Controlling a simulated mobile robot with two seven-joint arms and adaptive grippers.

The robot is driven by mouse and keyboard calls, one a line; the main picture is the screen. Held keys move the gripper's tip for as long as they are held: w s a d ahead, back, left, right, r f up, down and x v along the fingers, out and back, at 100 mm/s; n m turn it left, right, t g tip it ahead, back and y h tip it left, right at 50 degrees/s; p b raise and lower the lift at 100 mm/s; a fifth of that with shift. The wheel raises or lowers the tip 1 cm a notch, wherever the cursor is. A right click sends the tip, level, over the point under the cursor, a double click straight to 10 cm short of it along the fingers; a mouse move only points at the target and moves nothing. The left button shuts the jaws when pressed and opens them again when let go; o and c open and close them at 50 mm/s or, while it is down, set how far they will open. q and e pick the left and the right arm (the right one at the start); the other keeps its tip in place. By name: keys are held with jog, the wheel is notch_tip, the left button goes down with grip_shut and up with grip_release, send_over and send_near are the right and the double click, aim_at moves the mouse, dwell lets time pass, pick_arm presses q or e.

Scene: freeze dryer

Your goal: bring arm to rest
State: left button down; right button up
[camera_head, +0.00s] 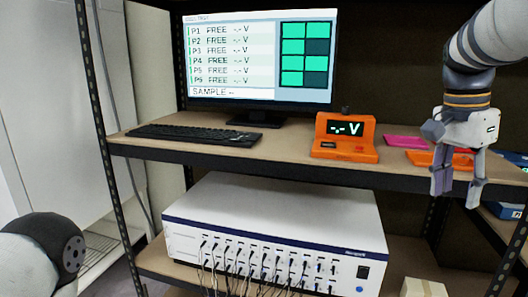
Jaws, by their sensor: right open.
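My right gripper (456,188) hangs fingers-down at the right, in front of the upper shelf's edge. Its fingers are apart and nothing shows between them. The right arm comes in from the upper right corner. Part of my left arm (42,255) shows at the lower left; its gripper is out of view.
A monitor (232,60), keyboard (195,135) and orange voltage meter (345,138) stand on the upper shelf (285,160). Pink (405,141) and orange flat items lie near my right gripper. A white cabled instrument (280,215) stands below. A dark post (100,130) rises left.

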notch_tip(320, 180, down, 23)
jog(key=s+d+n+g, duration=0.1)
jog(key=s+d+n, duration=0.1)
jog(key=n, duration=0.2)
jog(key=s+a+f+n, duration=0.3)
jog(key=s+f, duration=0.6)
jog(key=f, duration=0.2)
jog(key=s+a+f+n, duration=0.2)
jog(key=s+a, duration=0.1)
jog(key=s, duration=0.4)
jog(key=s+a+f+n+y, duration=0.1)
jog(key=s+a+f+n, duration=0.2)
jog(key=s, duration=0.5)
jog(key=s+a+f+n+y, duration=0.1)
jog(key=s+a+f+n, duration=0.1)
jog(key=s+a, duration=0.3)
jog(key=s+f, duration=0.1)
jog(key=s, duration=0.2)
jog(key=shift+s+n, duration=0.25)
jog(key=shift+n, duration=0.15)
jog(key=shift+w, duration=0.1)
